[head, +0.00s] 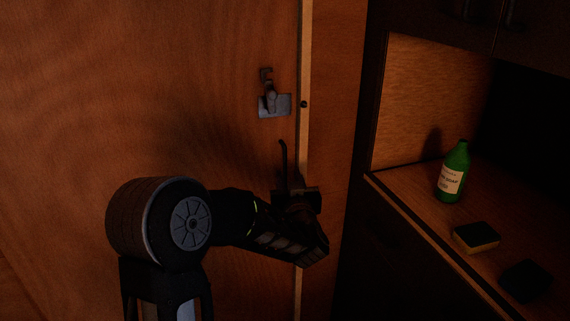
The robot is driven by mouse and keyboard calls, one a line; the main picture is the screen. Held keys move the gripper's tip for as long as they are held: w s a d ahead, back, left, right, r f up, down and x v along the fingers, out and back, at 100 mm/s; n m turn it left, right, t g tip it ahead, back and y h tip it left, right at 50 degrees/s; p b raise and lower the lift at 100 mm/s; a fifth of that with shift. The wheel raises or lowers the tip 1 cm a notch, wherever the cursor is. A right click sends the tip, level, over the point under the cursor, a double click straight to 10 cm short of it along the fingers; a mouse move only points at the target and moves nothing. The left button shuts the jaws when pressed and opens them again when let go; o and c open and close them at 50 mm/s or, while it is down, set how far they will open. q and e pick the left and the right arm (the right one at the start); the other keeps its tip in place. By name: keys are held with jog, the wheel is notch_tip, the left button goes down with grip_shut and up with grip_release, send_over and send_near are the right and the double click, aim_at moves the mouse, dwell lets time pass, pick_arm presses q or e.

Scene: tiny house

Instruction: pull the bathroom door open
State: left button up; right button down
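The bathroom door (150,100) is a reddish-brown wooden panel filling the left half of the head view. Its lighter edge strip runs vertically down the middle of the picture. A metal latch (274,104) sits on the door near that edge. My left gripper (290,172) is below the latch, at the door's edge, with one thin dark finger pointing up. The dark gripper body and wrist cover the door edge there. Whether the fingers are apart or closed on anything is too dark to tell. My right gripper is not in view.
To the right is a dark cabinet with a wooden counter (415,212). A green bottle (453,172) stands on it, with a sponge (475,237) and another dark block (525,281) in front. Cupboard doors with handles hang above. A wood panel adjoins the door edge.

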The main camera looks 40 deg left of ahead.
aim_at(285, 165)
pick_arm(q)
jog(key=p+x, duration=0.1)
jog(key=x, duration=0.6)
jog(key=shift+w+a+f+p, duration=0.1)
jog(key=shift+w+p, duration=0.05)
jog(key=shift+p, duration=0.15)
jog(key=shift+c, duration=0.5)
grip_shut()
dwell(0.6)
